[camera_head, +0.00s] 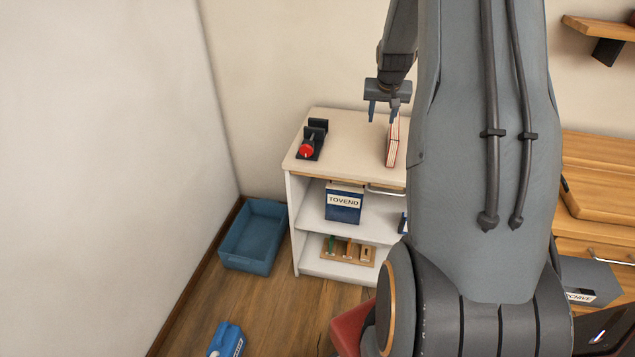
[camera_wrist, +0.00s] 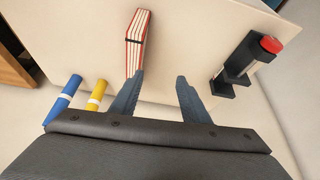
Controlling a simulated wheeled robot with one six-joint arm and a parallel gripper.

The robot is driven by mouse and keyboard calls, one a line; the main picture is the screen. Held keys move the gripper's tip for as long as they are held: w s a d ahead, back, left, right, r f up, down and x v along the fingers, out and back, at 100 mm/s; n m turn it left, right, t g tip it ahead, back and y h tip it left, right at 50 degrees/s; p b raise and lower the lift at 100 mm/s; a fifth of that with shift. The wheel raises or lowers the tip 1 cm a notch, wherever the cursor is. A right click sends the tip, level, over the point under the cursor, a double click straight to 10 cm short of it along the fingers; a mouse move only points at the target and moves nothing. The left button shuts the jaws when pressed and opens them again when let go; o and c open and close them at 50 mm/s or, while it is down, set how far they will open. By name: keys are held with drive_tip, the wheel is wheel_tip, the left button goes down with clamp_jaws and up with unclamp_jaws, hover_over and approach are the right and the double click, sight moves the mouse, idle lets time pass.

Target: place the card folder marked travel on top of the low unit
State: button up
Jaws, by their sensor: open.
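A slim folder-like item (camera_head: 392,143) with red covers and pale page edges stands upright on top of the low unit (camera_head: 345,137), toward its right. In the wrist view it (camera_wrist: 138,42) has a dark band; no marking can be read, so I cannot tell if it is the travel folder. My gripper (camera_head: 383,112) is open and empty above the unit's top. In the wrist view, the left fingertip of my gripper (camera_wrist: 160,77) appears just by the folder's near end; contact cannot be told. My arm hides the unit's right side.
A black device with a red knob (camera_head: 306,151) stands on the unit's left. Below are a blue TOVEND box (camera_head: 343,204) and a wooden holder (camera_head: 348,252). A blue crate (camera_head: 254,236) is on the floor. Blue (camera_wrist: 62,100) and yellow (camera_wrist: 97,95) cylinders show in the wrist view.

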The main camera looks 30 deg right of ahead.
drive_tip(key=s+a+r+n+y, duration=0.1)
drive_tip(key=s+a+r+n, duration=0.15)
drive_tip(key=a, duration=1.35)
drive_tip(key=s+a+n+g+y, duration=0.2)
drive_tip(key=s+a+n+g, duration=0.1)
drive_tip(key=s+a, duration=2)
drive_tip(key=shift+s+a+r+n, duration=0.25)
drive_tip(key=shift+r+n, duration=0.2)
drive_tip(key=shift+n, duration=0.3)
